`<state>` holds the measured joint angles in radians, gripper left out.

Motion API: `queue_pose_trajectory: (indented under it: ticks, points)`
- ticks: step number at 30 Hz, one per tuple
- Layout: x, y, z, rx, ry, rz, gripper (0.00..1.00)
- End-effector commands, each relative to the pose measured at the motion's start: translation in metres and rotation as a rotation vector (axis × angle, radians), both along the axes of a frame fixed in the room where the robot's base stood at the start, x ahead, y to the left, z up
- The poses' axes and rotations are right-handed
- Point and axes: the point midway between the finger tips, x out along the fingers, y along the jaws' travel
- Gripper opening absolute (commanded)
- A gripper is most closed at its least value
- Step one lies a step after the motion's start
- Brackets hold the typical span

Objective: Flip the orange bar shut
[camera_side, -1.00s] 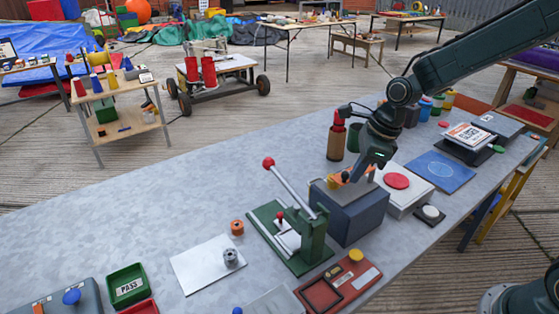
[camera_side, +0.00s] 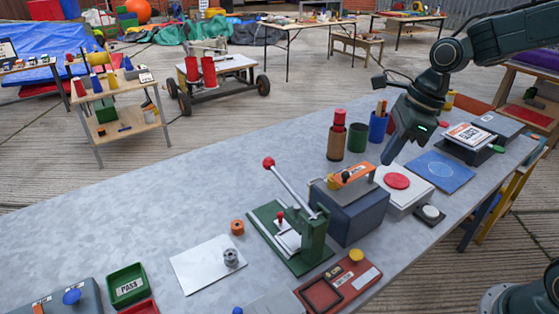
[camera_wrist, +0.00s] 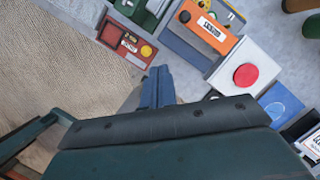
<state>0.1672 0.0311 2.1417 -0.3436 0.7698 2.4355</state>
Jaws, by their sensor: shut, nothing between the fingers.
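The orange bar (camera_side: 354,173) with a white label is on top of the blue-grey box (camera_side: 352,215). It looks to lie along the lid, with a small yellow part at its left end; any small gap beneath it cannot be told. In the wrist view the orange bar (camera_wrist: 208,27) is at the top, its label facing up, above the box (camera_wrist: 190,50). My gripper (camera_side: 388,160) is shut and empty, above and to the right of the box, apart from the bar. In the wrist view its fingertips (camera_wrist: 158,70) are together, below the bar in the picture.
A green lever press (camera_side: 290,235) stands left of the box. A white box with a red button (camera_side: 397,181) stands right. A red tray (camera_side: 338,286) lies in front.

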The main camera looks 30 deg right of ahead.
Motion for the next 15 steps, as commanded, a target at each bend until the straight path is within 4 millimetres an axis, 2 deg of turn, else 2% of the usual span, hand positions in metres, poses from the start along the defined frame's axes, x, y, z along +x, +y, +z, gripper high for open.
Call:
queue_pose_trajectory:
  ticks: [6, 15]
  points:
    - [-0.006, -0.001, 0.019, 0.0, 0.0, -0.001, 0.0]
    - [-0.007, -0.001, 0.023, 0.0, 0.0, 0.0, 0.0]
